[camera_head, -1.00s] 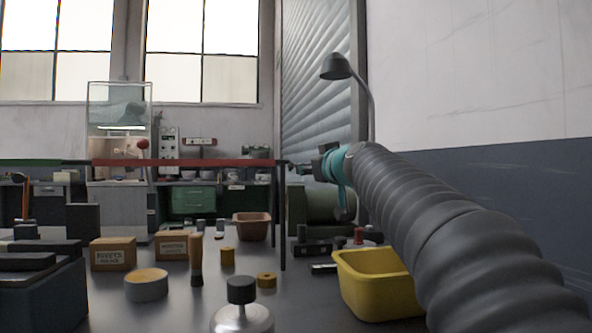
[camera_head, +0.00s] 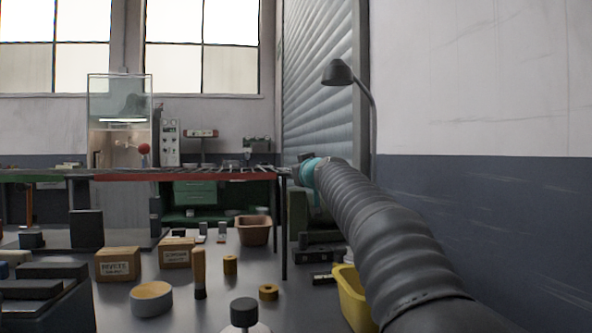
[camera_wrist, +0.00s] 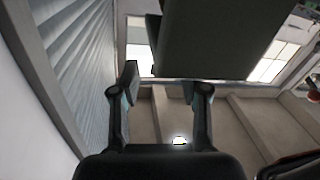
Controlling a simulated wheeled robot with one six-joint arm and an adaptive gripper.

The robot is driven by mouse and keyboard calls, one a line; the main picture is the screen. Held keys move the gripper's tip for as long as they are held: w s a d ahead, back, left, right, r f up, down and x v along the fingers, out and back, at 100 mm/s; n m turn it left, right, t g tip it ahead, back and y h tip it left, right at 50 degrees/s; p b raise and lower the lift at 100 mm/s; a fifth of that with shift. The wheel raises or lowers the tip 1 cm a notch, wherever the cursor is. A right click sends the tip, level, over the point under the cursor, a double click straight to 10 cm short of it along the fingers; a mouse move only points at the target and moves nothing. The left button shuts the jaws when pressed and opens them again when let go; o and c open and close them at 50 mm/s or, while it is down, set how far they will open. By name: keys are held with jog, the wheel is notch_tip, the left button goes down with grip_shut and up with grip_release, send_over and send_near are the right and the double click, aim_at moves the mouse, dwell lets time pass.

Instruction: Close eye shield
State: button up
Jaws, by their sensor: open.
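A clear, upright panel that looks like the eye shield (camera_head: 119,93) stands over a lit machine at the back left in the head view. A red ball knob (camera_head: 144,148) sits at the machine's lower right. My gripper (camera_wrist: 160,82) is open in the wrist view, with its two fingers apart and nothing held. A dark flat block (camera_wrist: 215,40), which I cannot identify, fills the view just beyond the fingers. In the head view my gripper is at the far end of the arm, right of the shield and well apart from it; its fingers are hard to make out.
A long red-edged table (camera_head: 215,173) runs across the middle. Labelled boxes (camera_head: 118,264), a brown tub (camera_head: 253,231) and several small parts lie nearer. A yellow bin (camera_head: 352,300) is partly behind my arm. A lamp (camera_head: 338,73) stands near the shutter and wall at right.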

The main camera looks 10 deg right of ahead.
grip_shut()
jog(key=shift+w+r+p, duration=0.1)
jog(key=shift+r+p, duration=0.2)
jog(key=shift+p, duration=0.35)
jog(key=shift+w+g+p, duration=0.15)
jog(key=shift+g+p, duration=0.5)
jog(key=shift+g, duration=0.05)
jog(key=shift+f, duration=0.1)
grip_release()
